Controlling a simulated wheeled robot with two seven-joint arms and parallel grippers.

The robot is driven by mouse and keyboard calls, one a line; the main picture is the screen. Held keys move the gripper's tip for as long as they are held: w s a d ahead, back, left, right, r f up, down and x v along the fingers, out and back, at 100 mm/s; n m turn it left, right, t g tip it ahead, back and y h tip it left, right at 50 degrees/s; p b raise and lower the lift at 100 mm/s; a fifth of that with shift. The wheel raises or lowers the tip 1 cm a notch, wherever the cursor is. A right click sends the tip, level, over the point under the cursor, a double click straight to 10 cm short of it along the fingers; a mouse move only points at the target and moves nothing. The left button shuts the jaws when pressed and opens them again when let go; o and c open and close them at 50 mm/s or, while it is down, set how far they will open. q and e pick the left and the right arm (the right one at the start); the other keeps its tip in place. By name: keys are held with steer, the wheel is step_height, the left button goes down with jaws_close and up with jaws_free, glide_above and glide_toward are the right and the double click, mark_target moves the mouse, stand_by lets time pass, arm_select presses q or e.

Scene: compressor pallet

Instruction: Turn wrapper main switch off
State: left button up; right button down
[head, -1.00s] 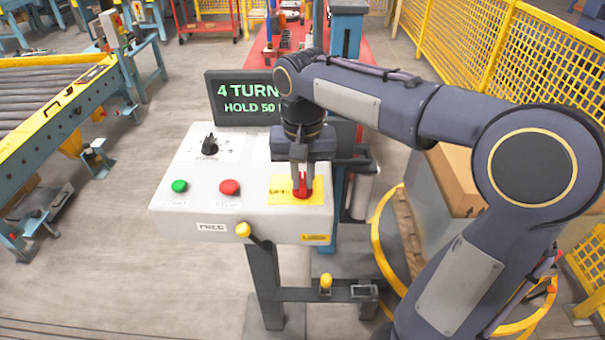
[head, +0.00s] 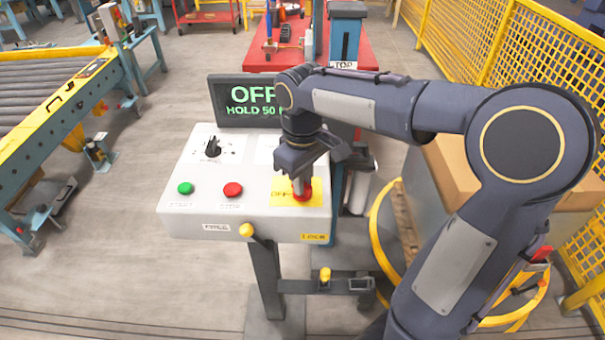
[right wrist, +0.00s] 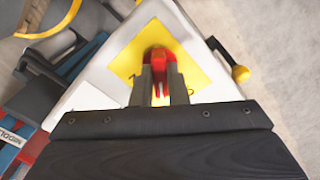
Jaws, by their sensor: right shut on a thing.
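The main switch is a red rotary handle (head: 302,192) on a yellow plate (head: 284,194) at the right of the white control panel (head: 200,222). My right gripper (head: 301,184) comes down from above and is shut on the red handle. In the right wrist view the two fingers (right wrist: 161,88) sit on either side of the red handle (right wrist: 157,58). The dark display (head: 228,92) behind the panel reads "OFF" and "HOLD 50", its right end hidden by my arm. My left gripper is not in view.
The panel also carries a black knob (head: 212,147), a green button (head: 186,188) and a red button (head: 233,189). A yellow-knobbed lever (head: 246,230) is on its front.

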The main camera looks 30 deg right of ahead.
steer(key=n+p, duration=0.1)
steer(key=n, duration=0.2)
steer(key=shift+r+n, duration=0.1)
steer(key=shift+n, duration=0.2)
steer(key=shift+n+p, duration=0.6)
steer(key=shift+n, duration=1.3)
steer(key=c, duration=1.4)
jaws_free()
steer(key=shift+c, duration=0.2)
step_height(320, 180, up, 8)
steer(key=shift+f, duration=0.15)
